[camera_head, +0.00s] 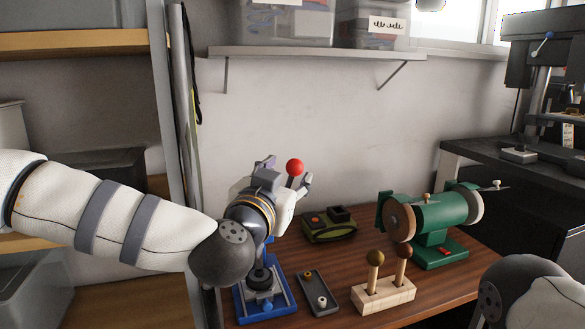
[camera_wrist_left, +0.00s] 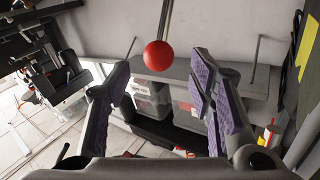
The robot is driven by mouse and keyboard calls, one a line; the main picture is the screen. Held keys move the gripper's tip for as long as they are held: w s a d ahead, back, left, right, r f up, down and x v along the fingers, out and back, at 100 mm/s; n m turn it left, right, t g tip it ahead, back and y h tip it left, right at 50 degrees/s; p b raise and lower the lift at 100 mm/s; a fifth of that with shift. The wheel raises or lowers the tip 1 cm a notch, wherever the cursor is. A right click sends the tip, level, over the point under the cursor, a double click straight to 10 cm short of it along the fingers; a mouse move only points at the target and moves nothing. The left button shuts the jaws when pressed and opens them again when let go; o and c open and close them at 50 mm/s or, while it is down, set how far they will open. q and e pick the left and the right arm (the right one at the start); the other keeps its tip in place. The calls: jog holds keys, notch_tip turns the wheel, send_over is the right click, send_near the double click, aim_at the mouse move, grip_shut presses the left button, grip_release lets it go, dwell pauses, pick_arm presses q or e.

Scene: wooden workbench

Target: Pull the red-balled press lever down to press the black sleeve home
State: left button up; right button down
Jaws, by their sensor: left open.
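The blue press (camera_head: 265,303) stands at the front left of the workbench, partly hidden behind my left arm. Its lever's red ball (camera_head: 295,166) shows just by the fingers of my left gripper (camera_head: 290,178). In the left wrist view the red ball (camera_wrist_left: 158,55) sits between the two open fingers of my left gripper (camera_wrist_left: 155,80), with a gap on each side. The lever rod (camera_wrist_left: 165,20) runs up from the ball. A dark part shows low on the press, but I cannot tell whether it is the black sleeve. My right gripper is out of view.
A grey tray (camera_head: 331,308) with small parts lies right of the press. A wooden block (camera_head: 385,297) with two upright handles, a green bench grinder (camera_head: 440,215) and a green-black case (camera_head: 330,232) stand further right and behind. My right forearm shows lower right.

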aim_at(292, 170)
pick_arm(q)
jog(key=x, duration=0.5)
jog(key=shift+w+f+b, duration=0.1)
jog(key=shift+f+b, duration=0.15)
jog(key=shift+b, duration=0.05)
jog(key=shift+w+d+r, duration=0.1)
jog(key=shift+w+r, duration=0.1)
jog(key=shift+w, duration=0.05)
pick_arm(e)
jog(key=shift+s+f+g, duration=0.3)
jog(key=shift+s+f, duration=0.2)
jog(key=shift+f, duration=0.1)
